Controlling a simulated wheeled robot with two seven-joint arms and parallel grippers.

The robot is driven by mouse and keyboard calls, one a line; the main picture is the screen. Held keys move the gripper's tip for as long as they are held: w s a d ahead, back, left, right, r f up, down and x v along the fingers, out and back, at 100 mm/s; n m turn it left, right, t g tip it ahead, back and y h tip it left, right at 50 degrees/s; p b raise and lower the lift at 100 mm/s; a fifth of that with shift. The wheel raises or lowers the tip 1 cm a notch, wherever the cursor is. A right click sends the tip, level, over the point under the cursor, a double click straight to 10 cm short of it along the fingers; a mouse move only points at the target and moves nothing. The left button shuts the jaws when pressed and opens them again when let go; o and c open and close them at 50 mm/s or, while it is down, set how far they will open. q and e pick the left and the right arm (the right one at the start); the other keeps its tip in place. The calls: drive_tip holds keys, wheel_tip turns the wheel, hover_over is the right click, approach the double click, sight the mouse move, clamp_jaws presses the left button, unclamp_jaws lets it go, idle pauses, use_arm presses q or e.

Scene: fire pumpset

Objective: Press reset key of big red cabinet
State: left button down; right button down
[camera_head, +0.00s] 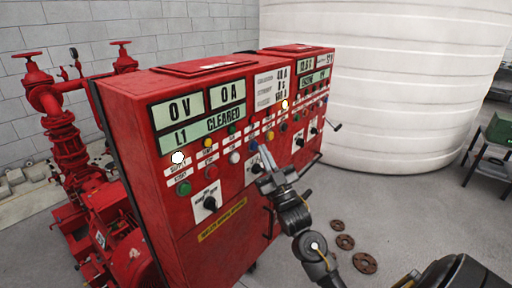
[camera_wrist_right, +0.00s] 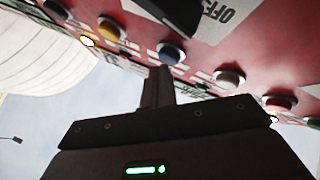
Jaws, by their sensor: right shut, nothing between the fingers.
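The big red cabinet (camera_head: 215,215) stands in the middle of the head view, its front panel carrying displays, coloured buttons and rotary knobs. The displays read "0V", "0A" and "CLEARED". Small key labels are too blurred to read, so I cannot tell which key is reset. My right gripper (camera_head: 265,154) is shut and empty, its tips close to the panel just right of a blue button (camera_head: 253,145). In the right wrist view the closed fingers (camera_wrist_right: 158,82) point at the panel near the blue button (camera_wrist_right: 170,54); a white button (camera_wrist_right: 229,78) is to the right. Contact cannot be told.
Red pump pipework (camera_head: 65,140) stands left of the cabinet. A large white tank (camera_head: 390,80) is behind it to the right. Rusty discs (camera_head: 345,241) lie on the floor. A dark table (camera_head: 486,160) is at the far right. The grey floor between is mostly clear.

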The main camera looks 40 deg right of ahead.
drive_tip(key=shift+w+a, duration=0.15)
drive_tip(key=shift+w, duration=0.25)
idle(0.7)
drive_tip(key=shift+s, duration=0.15)
drive_tip(key=shift+s+d, duration=0.25)
drive_tip(key=shift+s, duration=0.4)
drive_tip(key=s, duration=0.2)
drive_tip(key=s+d+p, duration=0.1)
drive_tip(key=s, duration=0.1)
drive_tip(key=shift+s+d, duration=0.2)
drive_tip(key=shift+s, duration=0.2)
idle(0.9)
